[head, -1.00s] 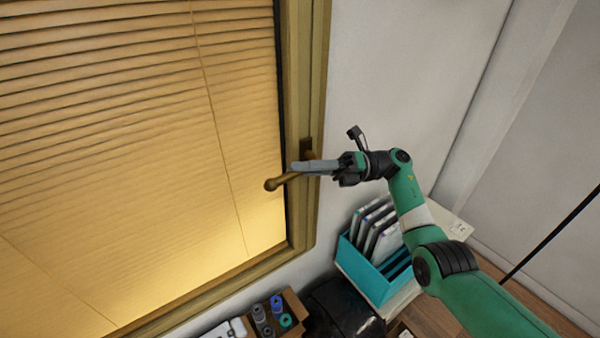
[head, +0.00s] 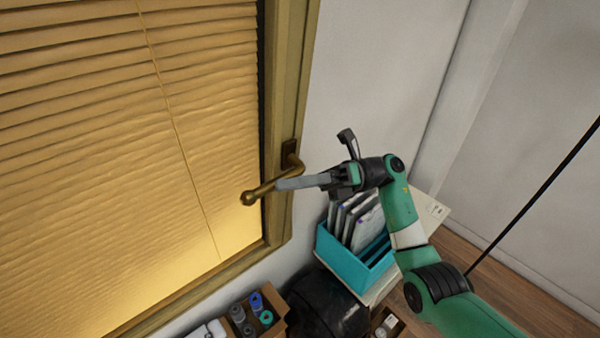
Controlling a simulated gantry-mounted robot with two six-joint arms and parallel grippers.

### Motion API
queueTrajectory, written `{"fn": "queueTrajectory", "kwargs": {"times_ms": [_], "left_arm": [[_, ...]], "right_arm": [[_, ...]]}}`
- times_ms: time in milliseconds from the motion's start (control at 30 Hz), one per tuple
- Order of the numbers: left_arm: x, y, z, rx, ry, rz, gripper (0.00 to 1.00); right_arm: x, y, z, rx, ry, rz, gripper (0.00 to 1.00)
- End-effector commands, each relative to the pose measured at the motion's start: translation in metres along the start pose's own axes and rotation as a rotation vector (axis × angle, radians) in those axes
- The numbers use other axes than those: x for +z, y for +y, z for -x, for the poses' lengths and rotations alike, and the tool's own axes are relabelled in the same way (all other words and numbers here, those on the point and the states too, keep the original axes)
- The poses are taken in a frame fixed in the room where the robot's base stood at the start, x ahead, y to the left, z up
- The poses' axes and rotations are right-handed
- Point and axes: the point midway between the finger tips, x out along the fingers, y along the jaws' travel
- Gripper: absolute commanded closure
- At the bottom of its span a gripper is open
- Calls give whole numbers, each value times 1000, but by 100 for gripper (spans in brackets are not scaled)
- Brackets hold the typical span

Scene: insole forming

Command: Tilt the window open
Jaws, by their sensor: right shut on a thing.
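The window (head: 291,70) has an olive-brown frame and glowing yellow slatted blinds (head: 120,150); no open gap shows at its right side. A brass lever handle (head: 262,192) sits on the right frame member, with its dark base plate (head: 289,150) above. The lever points left and slightly down, ending in a round knob. My right gripper (head: 283,184) comes in from the right, its grey fingers shut on the middle of the lever. The fingers hide part of the lever. My left gripper is out of view.
Below the right arm, a teal file box (head: 345,258) with upright folders stands on a light surface. A box of bottles (head: 255,318) and a dark rounded object (head: 325,305) lie below the window. The bare white wall (head: 375,70) right of the window is clear.

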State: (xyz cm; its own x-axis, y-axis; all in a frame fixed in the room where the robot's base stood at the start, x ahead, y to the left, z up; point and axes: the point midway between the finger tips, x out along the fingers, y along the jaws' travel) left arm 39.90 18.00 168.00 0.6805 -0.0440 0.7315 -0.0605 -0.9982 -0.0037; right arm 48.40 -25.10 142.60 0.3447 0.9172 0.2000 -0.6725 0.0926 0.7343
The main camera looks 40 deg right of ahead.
Motion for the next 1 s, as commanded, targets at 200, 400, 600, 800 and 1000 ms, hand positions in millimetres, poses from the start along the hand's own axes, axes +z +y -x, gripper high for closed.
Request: {"fn": "queueTrajectory", "kwargs": {"times_ms": [200, 400, 600, 800, 1000], "left_arm": [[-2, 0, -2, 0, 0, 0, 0], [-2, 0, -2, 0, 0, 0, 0], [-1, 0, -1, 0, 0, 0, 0], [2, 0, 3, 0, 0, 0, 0], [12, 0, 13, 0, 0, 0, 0]], "right_arm": [[8, 2, 0, -6, -20, 6, 100], [7, 2, 1, -7, -19, 4, 48], [6, 0, 1, -8, -16, 2, 48], [5, -2, 14, -10, -17, 1, 48], [4, -2, 59, -12, -20, 2, 48]]}}
